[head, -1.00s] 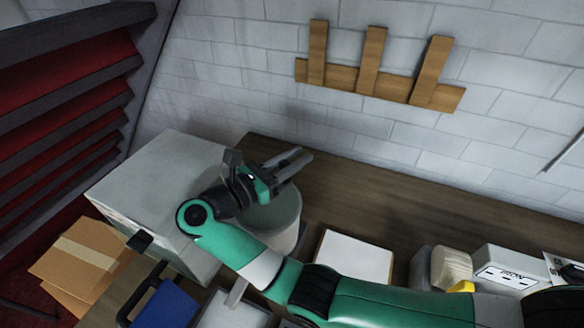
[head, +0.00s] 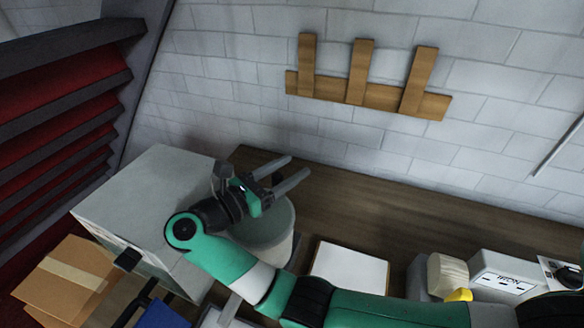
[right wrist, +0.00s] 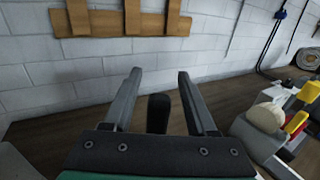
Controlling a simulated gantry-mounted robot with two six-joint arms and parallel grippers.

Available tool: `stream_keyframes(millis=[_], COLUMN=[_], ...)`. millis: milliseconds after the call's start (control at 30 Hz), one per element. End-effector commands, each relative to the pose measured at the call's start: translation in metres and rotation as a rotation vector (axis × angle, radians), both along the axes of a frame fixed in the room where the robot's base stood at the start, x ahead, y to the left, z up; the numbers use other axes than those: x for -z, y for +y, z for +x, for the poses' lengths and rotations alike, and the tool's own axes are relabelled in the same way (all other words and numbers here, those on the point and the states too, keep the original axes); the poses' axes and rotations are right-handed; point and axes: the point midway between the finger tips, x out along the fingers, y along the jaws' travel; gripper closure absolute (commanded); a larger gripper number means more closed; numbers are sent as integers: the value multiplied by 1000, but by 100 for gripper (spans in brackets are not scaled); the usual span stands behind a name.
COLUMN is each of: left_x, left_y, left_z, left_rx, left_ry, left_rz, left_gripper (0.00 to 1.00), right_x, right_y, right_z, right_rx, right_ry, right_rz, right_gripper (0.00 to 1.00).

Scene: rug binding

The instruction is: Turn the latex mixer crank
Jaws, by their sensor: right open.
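The latex mixer looks to be the grey-white round tub (head: 272,238) on the wooden bench, partly hidden under my right arm. My right gripper (head: 299,165) is over the tub's far side, its two fingers apart and pointing toward the wall. In the right wrist view my open right gripper (right wrist: 159,74) has a dark upright knob (right wrist: 158,113), likely the crank handle, showing between its fingers. I cannot tell whether the fingers touch it. The rest of the crank is hidden. My left gripper is not in view.
A large grey-white box (head: 140,195) stands left of the tub. A white slab (head: 349,268) lies to its right, with a box marked IRON (head: 500,275) further right. A wooden rack (head: 372,92) hangs on the brick wall. The bench's back strip (head: 400,215) is clear.

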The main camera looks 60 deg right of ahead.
Motion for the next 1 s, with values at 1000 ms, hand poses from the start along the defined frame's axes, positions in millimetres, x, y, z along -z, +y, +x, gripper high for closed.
stream_keyframes(millis=[1000], left_x=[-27], left_y=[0], left_z=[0], left_rx=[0], left_ry=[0], left_rz=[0], left_gripper=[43], right_x=[-130], right_y=[98], right_z=[-99], right_rx=[-1], right_ry=[-2], right_rz=[0], right_gripper=[43])
